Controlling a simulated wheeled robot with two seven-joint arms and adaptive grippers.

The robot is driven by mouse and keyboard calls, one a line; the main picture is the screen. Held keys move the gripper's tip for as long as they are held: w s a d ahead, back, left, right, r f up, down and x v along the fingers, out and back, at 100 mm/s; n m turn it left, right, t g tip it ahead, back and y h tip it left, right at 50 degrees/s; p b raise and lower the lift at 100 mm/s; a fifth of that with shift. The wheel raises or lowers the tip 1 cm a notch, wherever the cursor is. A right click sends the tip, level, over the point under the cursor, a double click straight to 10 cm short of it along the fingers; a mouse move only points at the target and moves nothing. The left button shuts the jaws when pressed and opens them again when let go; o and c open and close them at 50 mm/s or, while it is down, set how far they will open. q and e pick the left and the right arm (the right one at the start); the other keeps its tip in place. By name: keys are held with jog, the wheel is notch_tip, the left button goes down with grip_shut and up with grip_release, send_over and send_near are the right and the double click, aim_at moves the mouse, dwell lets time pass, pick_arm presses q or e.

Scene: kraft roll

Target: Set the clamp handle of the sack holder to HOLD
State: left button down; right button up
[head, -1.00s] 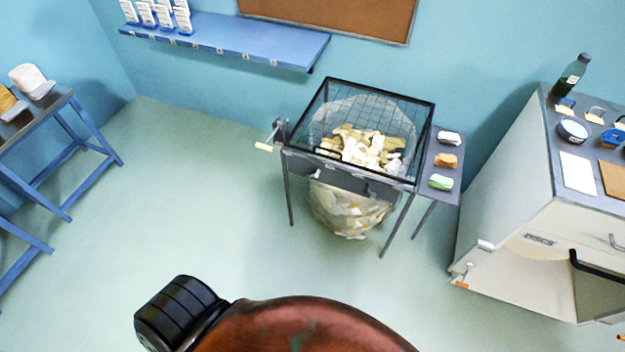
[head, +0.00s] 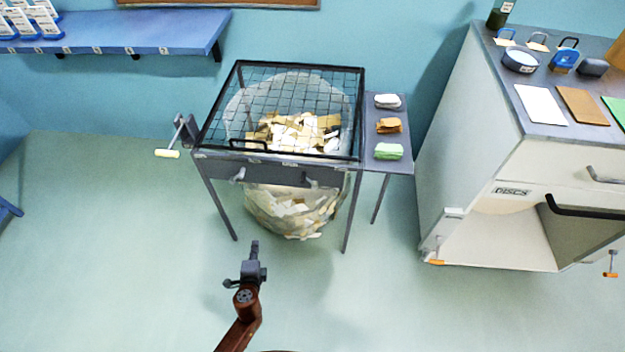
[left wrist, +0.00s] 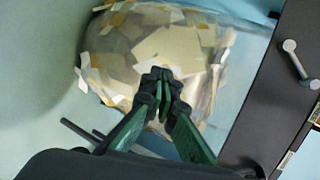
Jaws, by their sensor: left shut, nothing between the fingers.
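The sack holder (head: 200,170) is a dark four-legged frame with a wire-grid lid (head: 290,85). A clear sack of paper scraps (head: 290,215) hangs below it. A lever with a pale yellow grip (head: 167,153) sticks out at its left side. Two small grey handles, a left one (head: 238,175) and a right one (head: 312,182), sit on the front panel. I cannot read any HOLD mark. My left gripper (head: 254,248) is shut and empty, in front of and below the holder. In the left wrist view its closed fingertips (left wrist: 160,85) overlap the sack, and a grey handle (left wrist: 297,60) shows at right. My right gripper is out of view.
A side shelf (head: 390,110) with folded cloths adjoins the holder's right. A white cabinet (head: 480,170) with orange-tipped levers stands further right. A blue wall shelf (head: 130,35) is at the back left.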

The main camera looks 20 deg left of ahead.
aim_at(237, 176)
pick_arm(q)
jog(key=w+d+r+m+t+y+b, duration=0.1)
jog(key=w+r+t+b, duration=0.1)
jog(key=r, duration=0.7)
jog(key=w+d+r+m+t+y+b, duration=0.1)
jog(key=w+r+m+t+y+b, duration=0.1)
jog(key=r, duration=0.6)
jog(key=shift+w+r+t+b, duration=0.35)
jog(key=shift+w+t+b, duration=0.45)
jog(key=shift+w+b, duration=0.1)
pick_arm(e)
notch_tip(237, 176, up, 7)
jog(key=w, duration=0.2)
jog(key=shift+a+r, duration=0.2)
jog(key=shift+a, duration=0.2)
pick_arm(q)
jog(key=shift+w, duration=0.1)
